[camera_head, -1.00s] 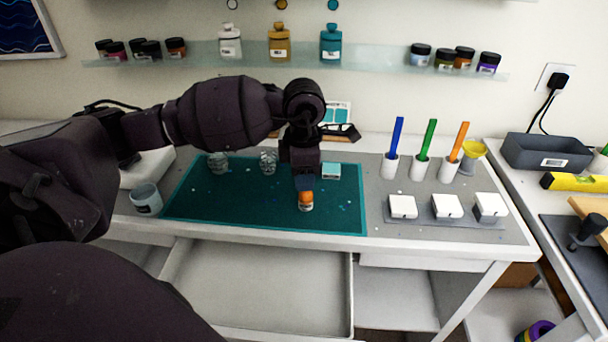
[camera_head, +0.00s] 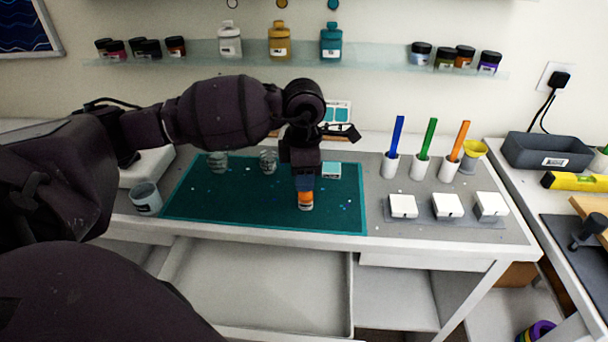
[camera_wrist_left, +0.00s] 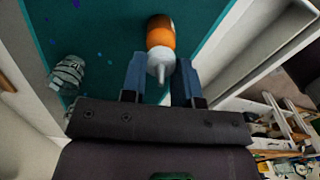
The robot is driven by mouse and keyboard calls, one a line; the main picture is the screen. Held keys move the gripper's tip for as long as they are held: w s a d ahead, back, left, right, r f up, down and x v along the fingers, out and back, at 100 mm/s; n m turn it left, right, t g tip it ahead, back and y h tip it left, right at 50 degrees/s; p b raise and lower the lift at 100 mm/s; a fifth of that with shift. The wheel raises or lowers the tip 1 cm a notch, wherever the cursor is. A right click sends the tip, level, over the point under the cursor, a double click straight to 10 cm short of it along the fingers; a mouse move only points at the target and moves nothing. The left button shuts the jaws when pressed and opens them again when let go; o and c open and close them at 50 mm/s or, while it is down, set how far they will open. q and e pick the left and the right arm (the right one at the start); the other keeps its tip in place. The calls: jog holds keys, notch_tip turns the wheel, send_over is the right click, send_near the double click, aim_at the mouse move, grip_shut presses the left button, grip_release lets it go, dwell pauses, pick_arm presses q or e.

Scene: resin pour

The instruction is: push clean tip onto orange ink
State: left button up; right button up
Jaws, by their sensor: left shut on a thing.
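The orange ink bottle (camera_head: 306,201) stands upright near the front edge of the green mat (camera_head: 250,218); its orange body also shows in the left wrist view (camera_wrist_left: 161,34). A white pointed tip (camera_wrist_left: 160,68) sits at the bottle's top end. My left gripper (camera_head: 304,184) is directly above the bottle, its blue fingers (camera_wrist_left: 160,64) on both sides of the tip, shut on it. The tip looks in line with the bottle and touching it; how firmly it is seated I cannot tell. My right gripper is not in view.
Two clear jars (camera_head: 217,162) (camera_head: 268,161) and a teal-topped box (camera_head: 331,170) stand on the mat. A grey cup (camera_head: 146,198) is at left. White holders with coloured sticks (camera_head: 391,165) and white blocks (camera_head: 447,206) stand at right. An open drawer (camera_head: 260,285) sits below.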

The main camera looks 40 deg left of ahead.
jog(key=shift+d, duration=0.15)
pick_arm(q)
jog(key=o, duration=1.4)
jog(key=shift+o, duration=0.2)
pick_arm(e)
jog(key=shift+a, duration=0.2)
pick_arm(q)
jog(key=shift+r+p, duration=0.6)
jog(key=shift+r, duration=0.8)
jog(key=shift+r+p, duration=0.9)
jog(key=shift+r, duration=1.2)
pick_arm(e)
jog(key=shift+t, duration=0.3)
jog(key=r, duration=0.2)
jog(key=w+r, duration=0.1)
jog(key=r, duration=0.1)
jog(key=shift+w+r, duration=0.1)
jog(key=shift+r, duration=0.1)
pick_arm(q)
jog(key=shift+c, duration=0.5)
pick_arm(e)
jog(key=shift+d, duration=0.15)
